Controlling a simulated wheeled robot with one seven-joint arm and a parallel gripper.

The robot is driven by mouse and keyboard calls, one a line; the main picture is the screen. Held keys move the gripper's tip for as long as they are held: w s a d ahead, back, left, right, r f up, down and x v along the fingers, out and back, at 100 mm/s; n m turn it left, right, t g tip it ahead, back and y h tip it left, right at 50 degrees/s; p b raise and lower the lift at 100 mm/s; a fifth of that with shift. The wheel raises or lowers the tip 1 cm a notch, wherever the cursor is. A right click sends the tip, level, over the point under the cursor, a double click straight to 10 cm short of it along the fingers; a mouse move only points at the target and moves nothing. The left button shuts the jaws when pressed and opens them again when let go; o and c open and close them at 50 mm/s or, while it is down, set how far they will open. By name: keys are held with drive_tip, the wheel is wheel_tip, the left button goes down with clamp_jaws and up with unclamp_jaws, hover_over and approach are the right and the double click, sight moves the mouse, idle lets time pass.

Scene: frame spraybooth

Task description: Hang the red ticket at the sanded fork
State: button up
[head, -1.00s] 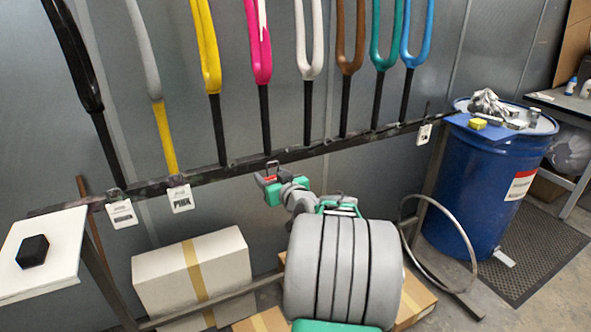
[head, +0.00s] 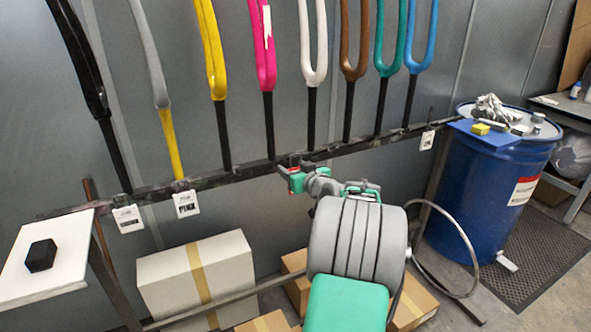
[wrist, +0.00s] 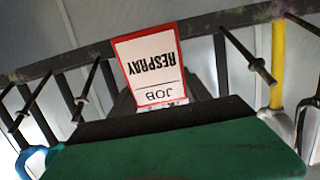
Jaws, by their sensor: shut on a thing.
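My gripper (head: 284,172) is shut on the red ticket, close in front of the black rail (head: 245,174), below the pink fork (head: 262,50). In the wrist view the ticket (wrist: 149,62) is a white card with a red border reading JOB RESPRAY, upside down, standing up from the jaws. Only a small red bit of it shows in the head view. A dull grey fork (head: 150,62) with a yellow stem hangs left of my gripper; it looks like the sanded one. Its yellow stem also shows in the wrist view (wrist: 278,62). Whether the ticket touches the rail is unclear.
Pegs (wrist: 250,58) stick out from the rail. White tags hang at the left (head: 128,219), below the grey fork (head: 186,203) and at the right (head: 427,140). Other coloured forks line the rail. A blue drum (head: 490,190) stands right; cardboard boxes (head: 225,270) lie below.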

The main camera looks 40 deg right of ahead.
sight(286, 161)
drive_tip(key=shift+r+p+x, duration=0.15)
drive_tip(key=shift+p+x, duration=0.25)
drive_tip(key=shift+x, duration=0.8)
drive_tip(key=shift+r+p+x, duration=0.1)
drive_tip(key=shift+p+x, duration=0.3)
drive_tip(key=shift+x, duration=0.8)
drive_tip(key=shift+w+f+b, duration=0.25)
drive_tip(key=shift+f+b, duration=0.5)
drive_tip(key=shift+b, duration=0.35)
drive_tip(key=shift+w+d+f+b, duration=0.15)
drive_tip(key=shift+f+b, duration=0.15)
drive_tip(key=shift+b, duration=0.05)
drive_tip(key=c, duration=0.3)
drive_tip(key=shift+w+f+b, duration=0.25)
drive_tip(key=shift+b, duration=0.2)
drive_tip(key=o, duration=1.7)
